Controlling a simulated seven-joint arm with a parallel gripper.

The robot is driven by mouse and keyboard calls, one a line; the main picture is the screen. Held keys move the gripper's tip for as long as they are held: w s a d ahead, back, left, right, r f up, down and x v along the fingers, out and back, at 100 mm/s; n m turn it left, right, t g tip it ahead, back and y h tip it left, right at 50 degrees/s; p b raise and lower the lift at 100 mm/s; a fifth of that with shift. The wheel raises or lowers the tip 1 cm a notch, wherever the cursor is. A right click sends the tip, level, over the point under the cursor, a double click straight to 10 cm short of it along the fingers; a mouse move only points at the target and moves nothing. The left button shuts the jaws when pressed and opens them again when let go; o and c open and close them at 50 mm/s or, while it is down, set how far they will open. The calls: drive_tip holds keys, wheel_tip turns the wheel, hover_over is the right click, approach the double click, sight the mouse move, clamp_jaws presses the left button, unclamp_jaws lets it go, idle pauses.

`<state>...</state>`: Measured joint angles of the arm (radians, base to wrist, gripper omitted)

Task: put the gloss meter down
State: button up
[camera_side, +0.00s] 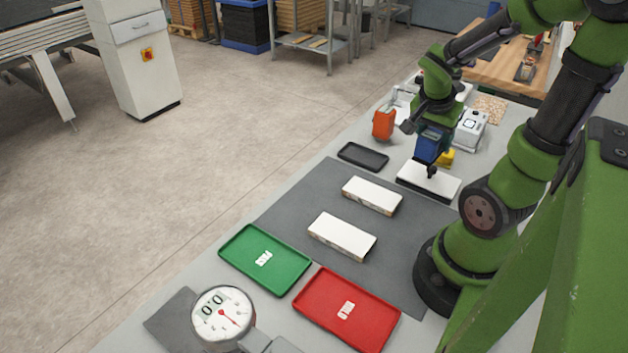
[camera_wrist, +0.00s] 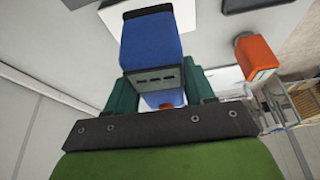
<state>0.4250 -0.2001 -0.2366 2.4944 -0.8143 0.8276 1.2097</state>
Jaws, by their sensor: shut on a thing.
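The gloss meter, a blue box-shaped device (camera_side: 431,146), is held in my gripper (camera_side: 432,135). In the side view it is over or just behind a white-topped panel (camera_side: 428,180), and I cannot tell whether it touches anything below. In the wrist view the blue meter (camera_wrist: 150,42) sits between the two green fingers of my gripper (camera_wrist: 158,88), with its dark slotted end face toward the camera. The fingers are shut on its sides.
An orange device (camera_side: 384,123) and a black tray (camera_side: 363,156) stand left of my gripper. A yellow item (camera_side: 446,158) and a grey-white device (camera_side: 470,130) are close on the right. White blocks (camera_side: 342,237), a green tray (camera_side: 290,276), a red tray (camera_side: 374,328) and a dial gauge (camera_side: 221,315) lie nearer.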

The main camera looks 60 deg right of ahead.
drive_tip(key=s+f+m+g+y, duration=0.2)
drive_tip(key=s+m+g+y, duration=0.2)
drive_tip(key=s+m, duration=1.1)
drive_tip(key=shift+w+a+f+m+y, duration=0.15)
drive_tip(key=shift+f+m, duration=0.2)
drive_tip(key=shift+f, duration=1)
drive_tip(key=shift+w+f+m+y, duration=0.15)
drive_tip(key=shift+f+m, duration=0.15)
drive_tip(key=shift+f, duration=1.05)
drive_tip(key=shift+w+a+f+m, duration=0.15)
drive_tip(key=shift+f+m, duration=0.2)
drive_tip(key=shift+f, duration=1)
drive_tip(key=shift+d+f, duration=0.1)
drive_tip(key=o, duration=1.3)
